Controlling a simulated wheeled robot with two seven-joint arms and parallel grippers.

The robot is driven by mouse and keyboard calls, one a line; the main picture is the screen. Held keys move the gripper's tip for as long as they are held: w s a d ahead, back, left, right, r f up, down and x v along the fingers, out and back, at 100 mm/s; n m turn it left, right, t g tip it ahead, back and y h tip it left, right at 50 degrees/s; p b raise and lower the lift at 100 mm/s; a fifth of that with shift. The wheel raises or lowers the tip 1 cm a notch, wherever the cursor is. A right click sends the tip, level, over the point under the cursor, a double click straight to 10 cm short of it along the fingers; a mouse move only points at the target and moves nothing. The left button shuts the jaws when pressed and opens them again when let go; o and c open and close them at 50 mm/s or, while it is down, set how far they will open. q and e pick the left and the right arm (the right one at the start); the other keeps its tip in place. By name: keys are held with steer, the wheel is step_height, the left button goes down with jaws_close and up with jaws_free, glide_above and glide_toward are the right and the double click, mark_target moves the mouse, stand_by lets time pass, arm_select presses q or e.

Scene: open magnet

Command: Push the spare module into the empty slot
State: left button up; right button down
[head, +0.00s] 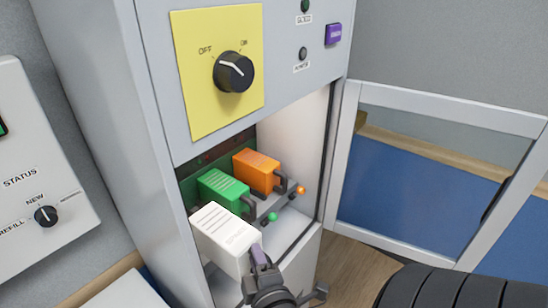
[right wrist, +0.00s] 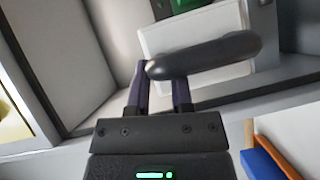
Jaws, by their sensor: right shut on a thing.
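The white module (head: 225,238) is at the left of the cabinet opening, nearest to me, beside the green module. My right gripper (head: 262,258) is shut on its dark handle (right wrist: 205,57); the white body also shows in the right wrist view (right wrist: 165,42). A green module (head: 222,188) and an orange module (head: 257,170) sit side by side in the bay to its right. The slot behind the white module is hidden by it, so I cannot tell how far in it sits. My left gripper is not in view.
A yellow panel with a black OFF/ON knob (head: 234,72) is above the bay. The open framed door (head: 345,150) stands to the right. Green (head: 272,216) and orange (head: 301,190) knobs are in front of the modules. A status panel (head: 30,170) is at left.

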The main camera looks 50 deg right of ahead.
mark_target(216, 231)
steer(key=w, duration=0.7)
steer(key=w+a, duration=0.1)
steer(key=w, duration=0.3)
steer(key=shift+w+f, duration=0.3)
steer(key=shift+f, duration=0.05)
steer(key=f+b, duration=0.1)
steer(key=b, duration=0.1)
steer(key=f+b, duration=0.1)
steer(key=f, duration=0.1)
steer(key=f+b, duration=0.2)
steer(key=shift+w+f+b, duration=0.1)
steer(key=shift+w+b, duration=0.25)
steer(key=shift+w, duration=0.05)
steer(key=shift+f+b, duration=0.55)
steer(key=shift+b, duration=0.1)
steer(key=shift+f, duration=0.2)
steer(key=c, duration=0.5)
jaws_free()
steer(key=shift+o, duration=0.3)
